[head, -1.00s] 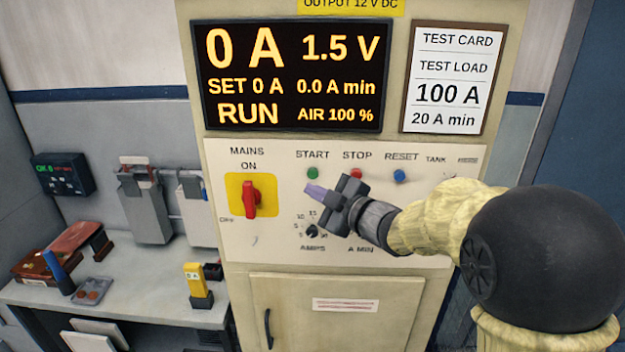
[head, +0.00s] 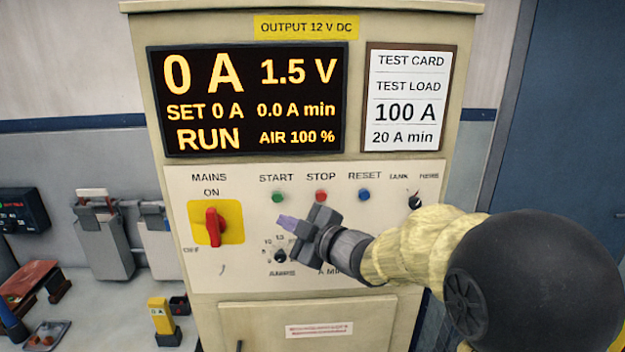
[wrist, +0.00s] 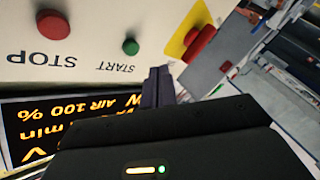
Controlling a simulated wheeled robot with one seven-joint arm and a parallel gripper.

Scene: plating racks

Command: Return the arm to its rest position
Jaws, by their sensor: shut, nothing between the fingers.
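My gripper (head: 290,223) is shut and empty, its purple-grey fingertips in front of the panel just above the AMPS knob (head: 280,256) and below the START button. It also shows in the wrist view (wrist: 158,85), with the panel upside down. My arm reaches in from the lower right in the head view and hides part of the panel, including the A MIN area. I cannot tell whether the fingertips touch the panel.
The cabinet panel carries a red mains switch (head: 212,226) at ON, a green START button (head: 278,197), a red STOP button (head: 321,195) and a blue RESET button (head: 364,195). The display (head: 247,100) reads 0 A, 1.5 V, RUN. A cluttered bench (head: 110,325) stands left.

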